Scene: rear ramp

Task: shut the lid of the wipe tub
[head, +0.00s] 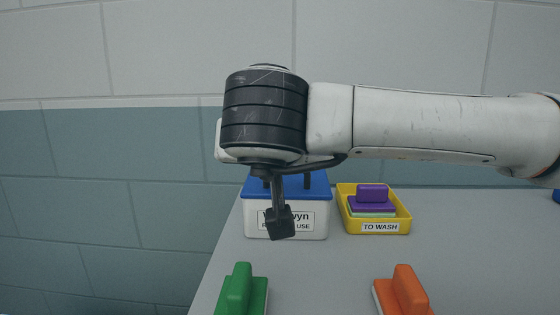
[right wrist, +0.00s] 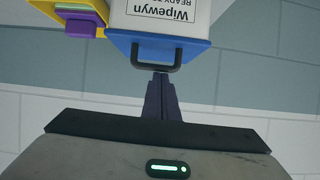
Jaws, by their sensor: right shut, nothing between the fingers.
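The wipe tub (head: 310,222) is a white box with a label on its front, at the back left of the grey surface. Its blue lid (head: 318,187) appears to lie flat on the tub's rim, with no gap that I can see; my right arm hides part of it. In the right wrist view the lid (right wrist: 200,56) appears upside down with a dark loop handle (right wrist: 155,67). My right gripper (head: 281,223) is shut and empty, pointing down and covering part of the label. In the wrist view its fingertips (right wrist: 161,77) appear close to the handle; contact cannot be told. My left gripper is not in view.
A yellow "TO WASH" tray (head: 405,224) with a purple-handled block (head: 372,194) stands right of the tub. A green-handled block (head: 237,288) and an orange-handled block (head: 408,289) stand in front. Grey surface (head: 320,265) between them is clear. A tiled wall (head: 150,160) is behind.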

